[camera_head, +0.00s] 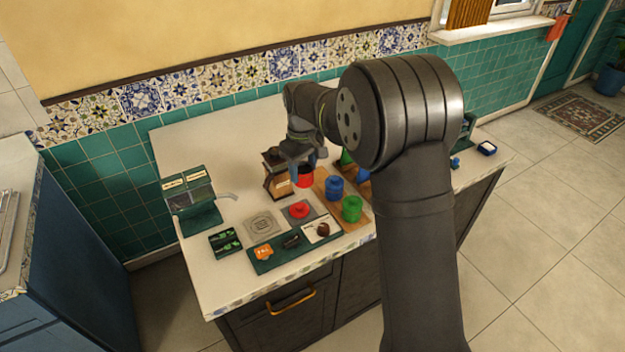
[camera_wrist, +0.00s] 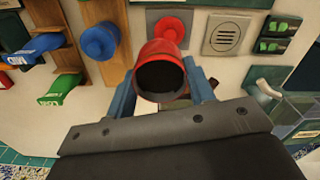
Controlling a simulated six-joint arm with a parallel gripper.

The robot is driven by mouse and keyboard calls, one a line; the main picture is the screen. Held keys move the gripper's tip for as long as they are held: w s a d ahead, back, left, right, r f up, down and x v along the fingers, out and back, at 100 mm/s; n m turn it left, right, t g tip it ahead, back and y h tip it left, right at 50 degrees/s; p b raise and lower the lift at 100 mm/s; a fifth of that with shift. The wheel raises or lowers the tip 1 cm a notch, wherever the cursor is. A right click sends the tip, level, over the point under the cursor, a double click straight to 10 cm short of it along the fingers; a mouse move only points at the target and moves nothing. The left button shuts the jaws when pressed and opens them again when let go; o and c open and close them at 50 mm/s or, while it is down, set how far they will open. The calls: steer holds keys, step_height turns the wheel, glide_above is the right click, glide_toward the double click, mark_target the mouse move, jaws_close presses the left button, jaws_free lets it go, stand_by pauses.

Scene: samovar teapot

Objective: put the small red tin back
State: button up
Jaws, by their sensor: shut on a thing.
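The small red tin (camera_wrist: 163,82) is held upright-looking between the two blue fingers of my gripper (camera_wrist: 160,84) in the wrist view. Its dark open mouth faces the camera. In the head view the red tin (camera_head: 306,178) hangs under my gripper (camera_head: 304,163), near a brown stand and behind the boards; my arm hides part of this area. A red lid-like piece with a knob (camera_head: 299,210) lies on a grey square pad. It also shows in the wrist view (camera_wrist: 169,29), apart from the tin.
A blue tin (camera_head: 334,188) and a green tin (camera_head: 351,209) stand on wooden boards at right. A glass-sided box (camera_head: 193,200) with a spout stands left.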

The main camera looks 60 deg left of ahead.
steer(key=w+a+f, duration=0.2)
steer(key=w+a, duration=0.8)
steer(key=w, duration=0.1)
steer(key=f, duration=0.9)
steer(key=shift+s+d, duration=0.1)
steer(key=shift+s, duration=0.15)
steer(key=shift+f, duration=0.1)
steer(key=o, duration=1.1)
step_height(320, 180, up, 12)
steer(key=shift+r, duration=0.15)
